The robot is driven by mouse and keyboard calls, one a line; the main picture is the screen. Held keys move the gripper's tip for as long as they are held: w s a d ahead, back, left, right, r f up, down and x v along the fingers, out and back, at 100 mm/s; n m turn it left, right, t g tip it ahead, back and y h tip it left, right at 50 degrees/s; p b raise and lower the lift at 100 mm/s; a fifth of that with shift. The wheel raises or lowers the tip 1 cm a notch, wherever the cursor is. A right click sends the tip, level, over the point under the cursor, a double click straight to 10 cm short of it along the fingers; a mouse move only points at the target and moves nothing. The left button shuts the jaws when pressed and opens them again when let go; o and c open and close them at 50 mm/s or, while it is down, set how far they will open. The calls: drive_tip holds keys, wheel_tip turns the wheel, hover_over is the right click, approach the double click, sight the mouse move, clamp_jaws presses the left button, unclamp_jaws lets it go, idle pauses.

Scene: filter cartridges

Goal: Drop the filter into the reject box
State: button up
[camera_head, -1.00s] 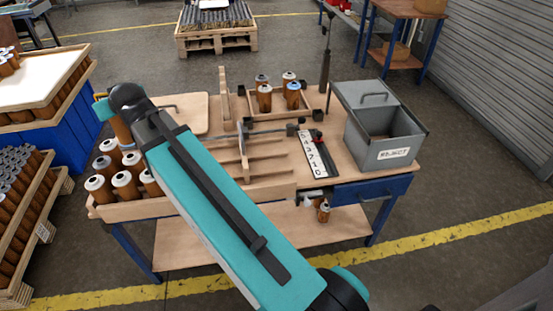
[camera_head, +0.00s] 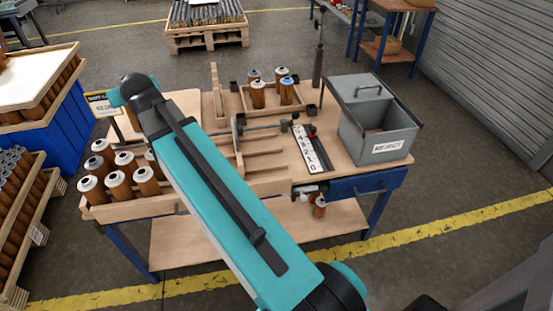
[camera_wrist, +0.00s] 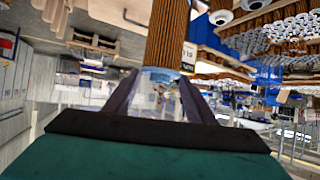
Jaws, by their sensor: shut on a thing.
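My gripper is far to the left of the box.
A wooden tray (camera_head: 150,207) with several filters stands at the bench's left. A smaller tray (camera_head: 262,110) at the back holds several more, one with a blue top. A wooden slotted rack (camera_head: 265,160) and a number strip (camera_head: 309,150) lie between my arm and the box.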

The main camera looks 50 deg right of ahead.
drive_tip(key=s+d+f+m+g+h+b, duration=0.1)
drive_tip(key=s+d+m+g+h, duration=0.25)
drive_tip(key=d, duration=1.05)
drive_tip(key=s+d+m+g+h, duration=0.1)
drive_tip(key=s+d+m+h, duration=0.4)
drive_tip(key=d, duration=1)
drive_tip(key=s+d+f+m+g+h+b, duration=0.15)
drive_tip(key=s+d, duration=0.45)
drive_tip(key=d, duration=0.8)
drive_tip(key=s+d+r+m+g, duration=0.1)
drive_tip(key=s+d+m+g, duration=0.2)
drive_tip(key=s+d, duration=0.6)
drive_tip(key=s+d+r+m+g, duration=0.1)
drive_tip(key=s+d+m+g, duration=0.3)
drive_tip(key=s+d, duration=0.4)
drive_tip(key=s+d+r+m+g, duration=0.2)
drive_tip(key=s+d, duration=0.7)
drive_tip(key=s, duration=0.9)
drive_tip(key=shift+d+m+g+y+b, duration=0.3)
drive_tip(key=shift+m+g, duration=0.8)
drive_tip(key=shift+m, duration=0.1)
drive_tip(key=shift+f, duration=0.1)
drive_tip(key=shift+f+b, duration=1)
drive_tip(key=shift+f, duration=1.95)
